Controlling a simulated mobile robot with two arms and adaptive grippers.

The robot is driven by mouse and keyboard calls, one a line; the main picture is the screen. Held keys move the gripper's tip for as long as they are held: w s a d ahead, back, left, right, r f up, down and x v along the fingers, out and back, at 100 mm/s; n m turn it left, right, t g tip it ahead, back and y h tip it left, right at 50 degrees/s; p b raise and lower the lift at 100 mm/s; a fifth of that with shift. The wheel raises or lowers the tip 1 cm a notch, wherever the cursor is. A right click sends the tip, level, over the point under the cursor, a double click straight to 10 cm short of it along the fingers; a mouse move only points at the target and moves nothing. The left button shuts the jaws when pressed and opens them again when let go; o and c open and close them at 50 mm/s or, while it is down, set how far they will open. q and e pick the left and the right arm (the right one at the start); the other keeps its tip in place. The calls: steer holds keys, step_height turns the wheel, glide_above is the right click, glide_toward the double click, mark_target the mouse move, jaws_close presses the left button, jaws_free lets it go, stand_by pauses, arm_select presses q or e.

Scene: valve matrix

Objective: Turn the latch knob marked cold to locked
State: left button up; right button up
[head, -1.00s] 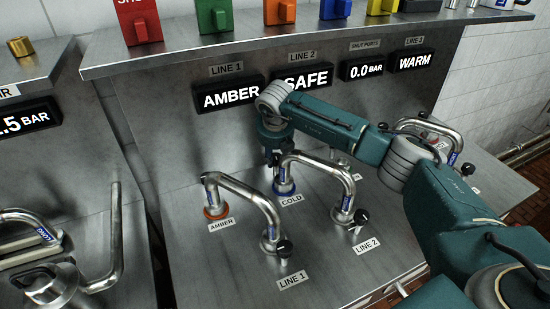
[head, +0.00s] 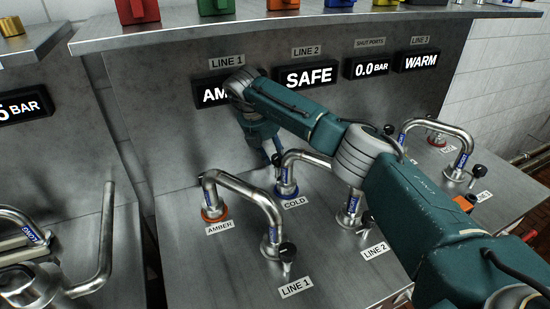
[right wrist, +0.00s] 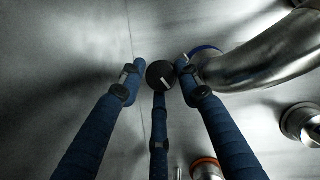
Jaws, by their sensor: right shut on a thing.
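The cold pipe's blue-ringed base (head: 287,188) stands on the steel bench with the label COLD (head: 296,202) in front of it. My right gripper (head: 274,158) reaches down just behind and left of it, its fingertips partly hidden by the pipe. In the right wrist view, my three blue fingers close around a black round knob (right wrist: 160,74) with a white mark, beside the blue-ringed pipe base (right wrist: 205,51). My right gripper is shut on this knob. The knob is hidden in the head view, and its locked mark cannot be read. My left gripper is not in view.
The bent amber pipe (head: 243,192) with an orange ring stands left of the gripper. The LINE 2 pipe (head: 345,212) is partly behind my right arm. A SAFE display (head: 309,77) and an overhanging shelf (head: 330,24) are at the back.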

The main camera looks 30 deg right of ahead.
steer(key=shift+w+d+r+m, duration=0.1)
steer(key=shift+d+r+m, duration=0.2)
steer(key=shift+d+m, duration=0.1)
steer(key=o, duration=0.9)
steer(key=shift+o, duration=0.9)
steer(key=shift+s+f, duration=0.15)
steer(key=shift+s, duration=0.05)
steer(key=shift+a, duration=0.15)
steer(key=v, duration=0.8)
steer(key=shift+w, duration=0.15)
